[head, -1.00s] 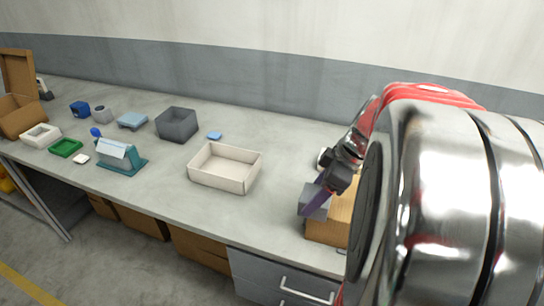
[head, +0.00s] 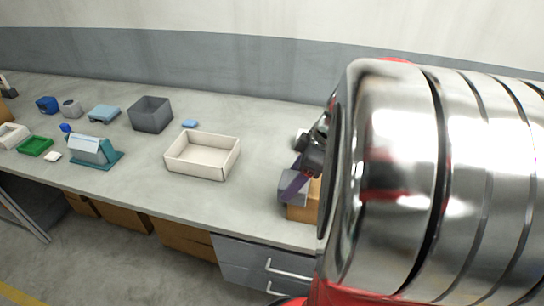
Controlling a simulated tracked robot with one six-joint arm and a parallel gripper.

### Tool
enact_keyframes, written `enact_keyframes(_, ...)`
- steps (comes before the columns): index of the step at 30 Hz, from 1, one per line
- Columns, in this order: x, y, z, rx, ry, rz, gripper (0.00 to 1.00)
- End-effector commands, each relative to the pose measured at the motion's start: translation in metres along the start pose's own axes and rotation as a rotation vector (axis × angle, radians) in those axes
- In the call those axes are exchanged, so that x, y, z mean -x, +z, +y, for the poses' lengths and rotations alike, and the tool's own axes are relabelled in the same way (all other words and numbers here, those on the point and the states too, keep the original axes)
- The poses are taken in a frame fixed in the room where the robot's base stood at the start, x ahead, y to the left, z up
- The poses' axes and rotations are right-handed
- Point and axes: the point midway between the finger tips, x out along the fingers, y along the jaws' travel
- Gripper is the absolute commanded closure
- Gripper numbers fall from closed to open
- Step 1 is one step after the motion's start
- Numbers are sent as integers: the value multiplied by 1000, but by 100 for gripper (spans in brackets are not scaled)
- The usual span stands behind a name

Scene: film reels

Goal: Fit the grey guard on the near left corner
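A cardboard box (head: 302,214) stands on the bench at the right, largely hidden behind my own arm. The grey guard (head: 297,181) is at the box's near left corner, its top about level with or slightly above the box's top. My gripper (head: 294,186) is at the guard, with one purple finger slanting across it. The other finger is hidden, so I cannot see whether the grip is closed or loose. I also cannot tell whether the guard is fully seated on the corner.
An open cream tray (head: 203,175) stands left of the box, with clear bench between them. Farther left are a grey bin (head: 151,115), a teal stand (head: 92,154), a green tray (head: 34,146) and a small blue piece (head: 189,123). Drawers (head: 262,265) sit below the bench edge.

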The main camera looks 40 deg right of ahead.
Motion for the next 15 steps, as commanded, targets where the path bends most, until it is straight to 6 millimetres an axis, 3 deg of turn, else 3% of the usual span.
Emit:
enact_keyframes(6,0,0,0,0,0,0,24)
enact_keyframes(15,1,0,0,0,1,0,23)
